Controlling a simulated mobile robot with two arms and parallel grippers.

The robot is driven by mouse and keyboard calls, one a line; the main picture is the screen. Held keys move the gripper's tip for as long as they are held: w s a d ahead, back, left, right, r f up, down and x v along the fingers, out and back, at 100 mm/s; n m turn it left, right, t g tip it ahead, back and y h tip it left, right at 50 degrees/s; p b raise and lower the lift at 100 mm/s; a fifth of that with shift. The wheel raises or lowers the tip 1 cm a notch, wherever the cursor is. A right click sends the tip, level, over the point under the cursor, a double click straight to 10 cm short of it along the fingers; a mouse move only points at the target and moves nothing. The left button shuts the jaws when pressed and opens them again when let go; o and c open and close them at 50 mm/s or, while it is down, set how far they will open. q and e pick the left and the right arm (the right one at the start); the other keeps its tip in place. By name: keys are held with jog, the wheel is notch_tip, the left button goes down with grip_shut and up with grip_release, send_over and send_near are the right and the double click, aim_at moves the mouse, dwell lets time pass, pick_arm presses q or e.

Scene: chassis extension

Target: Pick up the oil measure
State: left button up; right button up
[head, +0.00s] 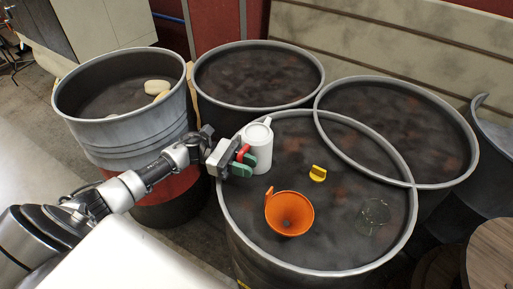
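A white jug-like vessel (258,135), which looks like the oil measure, stands upright on the dark top of the front drum (330,262), near its left back rim. My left gripper (244,162) reaches in from the left and is at the jug's lower left side. Its red and green finger parts overlap the jug in the picture. I cannot tell whether the fingers touch it or are closed on it. The jug's lower left part is hidden behind the gripper. My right gripper is not in view.
An orange funnel (289,213), a yellow cap-like piece (317,173) and a clear round item (373,216) lie on the same drum top. Other drums stand behind and right. A grey drum (125,130) holding pale objects (157,88) stands beneath and behind my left arm.

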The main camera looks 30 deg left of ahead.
pick_arm(q)
grip_shut()
jog(key=shift+r, duration=0.1)
